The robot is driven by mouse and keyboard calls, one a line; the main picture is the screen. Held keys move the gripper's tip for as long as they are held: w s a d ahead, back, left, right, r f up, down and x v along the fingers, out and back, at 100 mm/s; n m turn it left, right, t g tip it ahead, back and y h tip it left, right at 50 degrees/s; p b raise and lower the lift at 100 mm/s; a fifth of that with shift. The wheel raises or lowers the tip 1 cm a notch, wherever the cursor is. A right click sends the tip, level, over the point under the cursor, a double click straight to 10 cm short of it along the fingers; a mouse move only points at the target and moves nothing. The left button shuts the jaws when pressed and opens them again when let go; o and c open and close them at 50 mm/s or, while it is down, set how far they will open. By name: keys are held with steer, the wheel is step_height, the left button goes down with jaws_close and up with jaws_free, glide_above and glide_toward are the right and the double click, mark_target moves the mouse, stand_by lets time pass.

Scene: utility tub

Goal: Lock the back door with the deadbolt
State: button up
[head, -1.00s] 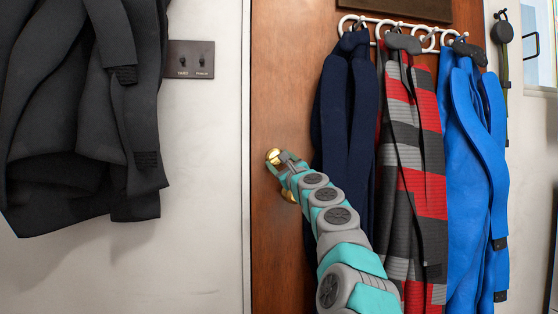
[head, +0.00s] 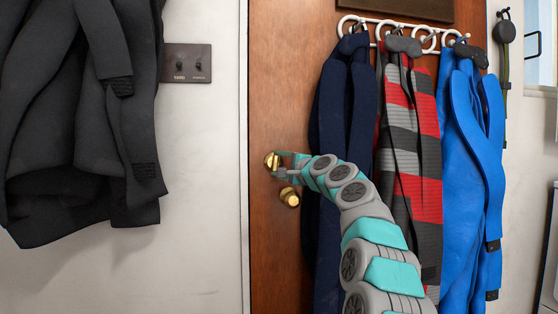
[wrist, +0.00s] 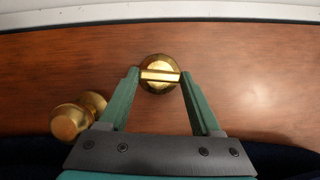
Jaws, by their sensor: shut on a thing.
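The brass deadbolt (head: 271,161) sits near the left edge of the brown wooden door (head: 275,80), above the brass knob (head: 289,197). In the wrist view the deadbolt's round plate (wrist: 159,87) carries a flat thumb-turn (wrist: 160,76), which lies across that picture. My gripper (head: 280,160) reaches the deadbolt from the right. In the wrist view my gripper (wrist: 160,75) has its two green fingers at the two ends of the thumb-turn, shut on it. The knob (wrist: 75,118) is at lower left there, clear of the fingers. The bolt itself is hidden.
Navy (head: 343,130), striped (head: 408,150) and blue (head: 470,150) garments hang from a white rack (head: 395,23) on the door, close beside my arm. The wall below the switches is bare.

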steer(key=shift+n+g+p, duration=0.3)
steer(key=shift+n, duration=0.3)
steer(key=o, duration=1.4)
steer(key=shift+b+v, duration=0.95)
steer(key=shift+v, duration=2.9)
steer(key=shift+a, duration=0.1)
